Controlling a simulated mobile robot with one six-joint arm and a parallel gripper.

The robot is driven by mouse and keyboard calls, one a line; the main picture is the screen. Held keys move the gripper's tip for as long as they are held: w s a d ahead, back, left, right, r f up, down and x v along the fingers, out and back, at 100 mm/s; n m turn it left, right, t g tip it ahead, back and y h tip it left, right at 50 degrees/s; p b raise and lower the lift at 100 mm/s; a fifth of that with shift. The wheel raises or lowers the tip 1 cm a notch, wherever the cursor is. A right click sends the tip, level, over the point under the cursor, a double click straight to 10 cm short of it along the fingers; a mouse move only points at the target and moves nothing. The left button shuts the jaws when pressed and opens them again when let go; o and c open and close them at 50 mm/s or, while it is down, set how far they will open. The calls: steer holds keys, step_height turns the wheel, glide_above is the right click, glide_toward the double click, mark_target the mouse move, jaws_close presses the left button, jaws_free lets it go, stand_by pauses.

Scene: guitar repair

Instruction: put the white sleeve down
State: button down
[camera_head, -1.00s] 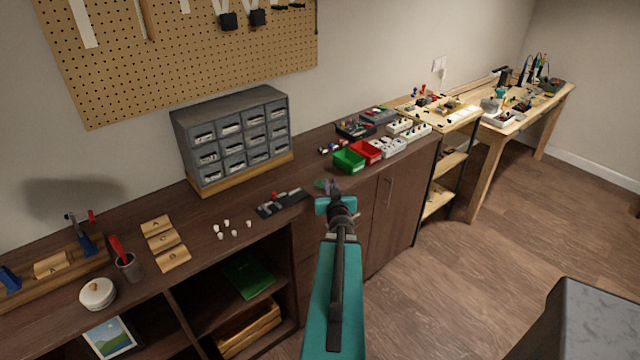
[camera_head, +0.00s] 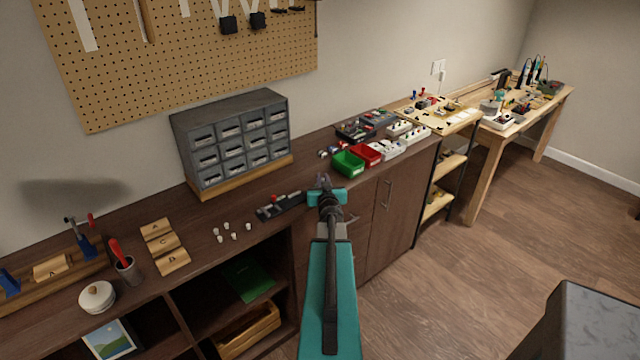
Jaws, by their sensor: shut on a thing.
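My gripper (camera_head: 323,182) is at the front edge of the dark wooden counter, right of the black tool holder (camera_head: 281,206) and in front of the green bin. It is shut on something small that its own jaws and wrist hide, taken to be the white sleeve. Several small white sleeve-like pieces (camera_head: 234,236) stand apart on the counter (camera_head: 200,262) to the left of the black holder. I cannot tell how high the jaws are above the counter.
Wooden lettered blocks (camera_head: 163,244), a red-handled tool in a cup (camera_head: 128,269) and a white lidded jar (camera_head: 97,297) are at left. A grey drawer cabinet (camera_head: 232,140) stands behind. Green (camera_head: 347,163) and red (camera_head: 366,154) bins sit beyond the gripper. Bare counter lies before the cabinet.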

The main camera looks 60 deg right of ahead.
steer(key=shift+w+d, duration=0.25)
steer(key=shift+w, duration=0.05)
steer(key=shift+w+d+f, duration=0.15)
steer(key=shift+w+d, duration=0.4)
steer(key=shift+w, duration=0.2)
step_height(320, 180, down, 2)
steer(key=shift+f, duration=0.5)
steer(key=shift+f, duration=0.45)
steer(key=c, duration=1.8)
jaws_free()
steer(key=shift+a, duration=0.1)
steer(key=shift+r, duration=0.2)
